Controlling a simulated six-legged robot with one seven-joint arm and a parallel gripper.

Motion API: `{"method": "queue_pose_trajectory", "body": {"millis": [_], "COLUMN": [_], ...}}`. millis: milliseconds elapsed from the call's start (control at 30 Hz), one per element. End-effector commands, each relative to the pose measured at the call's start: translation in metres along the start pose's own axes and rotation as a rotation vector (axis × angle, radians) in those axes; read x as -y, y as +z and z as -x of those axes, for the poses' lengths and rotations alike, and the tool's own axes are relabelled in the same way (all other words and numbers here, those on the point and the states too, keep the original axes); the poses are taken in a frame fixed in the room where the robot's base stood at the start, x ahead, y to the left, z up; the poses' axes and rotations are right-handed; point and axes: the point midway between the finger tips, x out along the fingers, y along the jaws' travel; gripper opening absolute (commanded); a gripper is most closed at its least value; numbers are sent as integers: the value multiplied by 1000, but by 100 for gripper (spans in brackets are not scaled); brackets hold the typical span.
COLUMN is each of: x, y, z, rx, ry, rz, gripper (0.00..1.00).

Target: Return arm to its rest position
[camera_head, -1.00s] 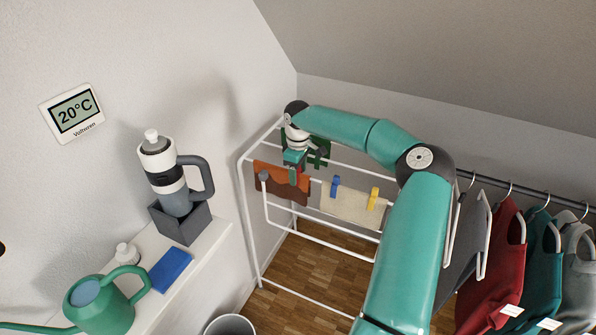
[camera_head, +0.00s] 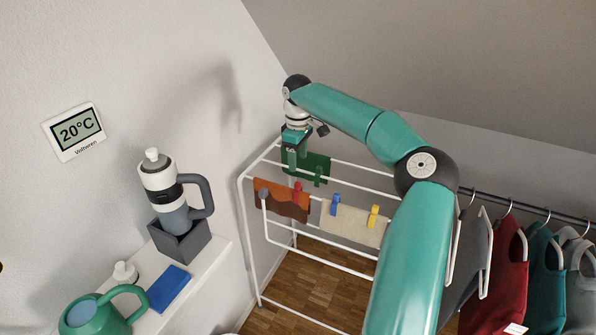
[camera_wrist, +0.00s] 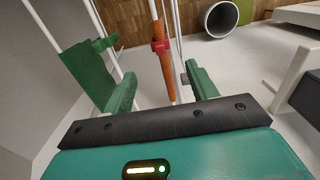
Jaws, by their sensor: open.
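My gripper (camera_head: 298,165) hangs above the white drying rack (camera_head: 262,286) with its jaws apart and nothing between them. In the wrist view, its two green fingers (camera_wrist: 161,86) stand apart, with the orange-brown cloth (camera_wrist: 166,70) and a red clothespin (camera_wrist: 160,46) beyond the gap. In the head view, the orange-brown cloth (camera_head: 281,203) hangs on the rack below the gripper, with the red clothespin (camera_head: 297,187) on its top edge. My teal arm reaches from the lower right, bent at the elbow.
A green cloth (camera_head: 318,163) hangs close behind the gripper. A cream cloth (camera_head: 352,224) carries blue and yellow clothespins. Hanging clothes (camera_head: 505,265) are at right. A shelf (camera_head: 208,258) at left holds a bottle, box and watering can. The sloped ceiling (camera_head: 430,60) is above.

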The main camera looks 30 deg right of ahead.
Motion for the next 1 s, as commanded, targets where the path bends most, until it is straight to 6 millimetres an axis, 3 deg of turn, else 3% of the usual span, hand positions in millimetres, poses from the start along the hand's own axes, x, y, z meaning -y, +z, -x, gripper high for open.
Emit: {"method": "queue_pose_trajectory", "body": {"millis": [100, 367, 500, 767, 1000], "x": [0, 0, 4, 40, 99], "y": [0, 1, 11, 52, 90], "z": [10, 14, 26, 97, 168], "rx": [0, -3, -55, -295, -486], "ry": [0, -2, -14, -45, -36], "rz": [0, -1, -18, -82, -127], "gripper": [58, 58, 58, 58, 58]}}
